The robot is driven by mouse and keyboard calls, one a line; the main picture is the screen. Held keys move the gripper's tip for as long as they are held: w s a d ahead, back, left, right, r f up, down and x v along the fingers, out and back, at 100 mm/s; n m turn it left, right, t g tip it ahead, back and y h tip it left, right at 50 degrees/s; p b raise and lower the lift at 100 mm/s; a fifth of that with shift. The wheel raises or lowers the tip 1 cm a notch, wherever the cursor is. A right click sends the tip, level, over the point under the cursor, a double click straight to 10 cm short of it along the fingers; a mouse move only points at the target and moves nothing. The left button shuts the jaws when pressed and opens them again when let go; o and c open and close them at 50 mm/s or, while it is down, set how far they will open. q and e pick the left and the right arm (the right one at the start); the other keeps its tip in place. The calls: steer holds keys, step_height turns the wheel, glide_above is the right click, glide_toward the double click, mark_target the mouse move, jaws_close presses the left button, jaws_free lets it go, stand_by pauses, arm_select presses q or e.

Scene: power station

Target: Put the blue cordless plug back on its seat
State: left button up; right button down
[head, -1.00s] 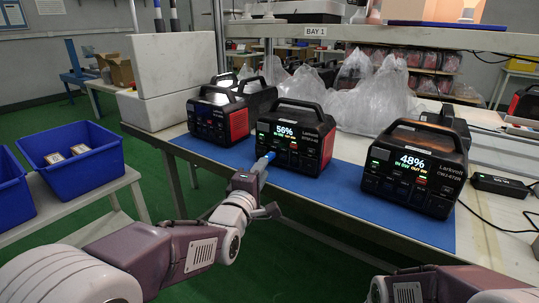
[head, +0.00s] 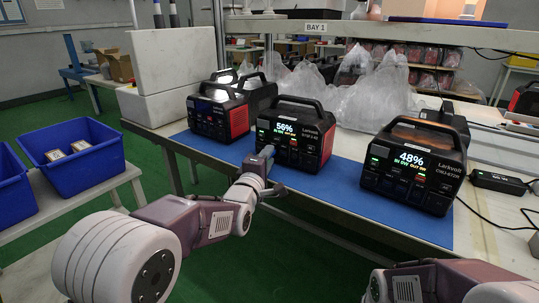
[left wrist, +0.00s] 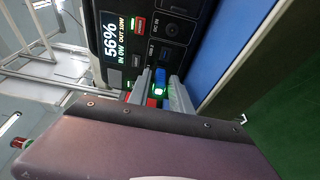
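The blue cordless plug (left wrist: 160,87), with a green light glowing on it, sits between my left gripper's grey fingers in the left wrist view. The left gripper (head: 266,153) is at the lower front panel of the middle power station (head: 312,145), whose display reads 56%. The fingers flank the plug and appear shut on it. The plug's front end is close to the panel beside the ports; whether it is fully seated is hidden. The same station shows in the left wrist view (left wrist: 180,12). My right gripper is out of view; only its arm shows at lower right.
A power station reading 48% (head: 408,178) stands to the right and another (head: 210,120) to the left, all on a blue mat (head: 350,205). Clear plastic bags (head: 372,95) lie behind. Blue bins (head: 82,172) stand at left. A black adapter (head: 497,183) lies at far right.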

arm_select(q)
jaws_close()
steer(key=shift+s, duration=0.1)
stand_by(0.4)
steer(key=shift+s+a+b, duration=0.5)
steer(key=shift+s+b, duration=0.1)
steer(key=shift+s, duration=0.3)
steer(key=shift+s+a+b, duration=0.3)
steer(key=shift+s+a, duration=0.15)
steer(key=shift+s, duration=0.4)
steer(key=shift+w, duration=0.1)
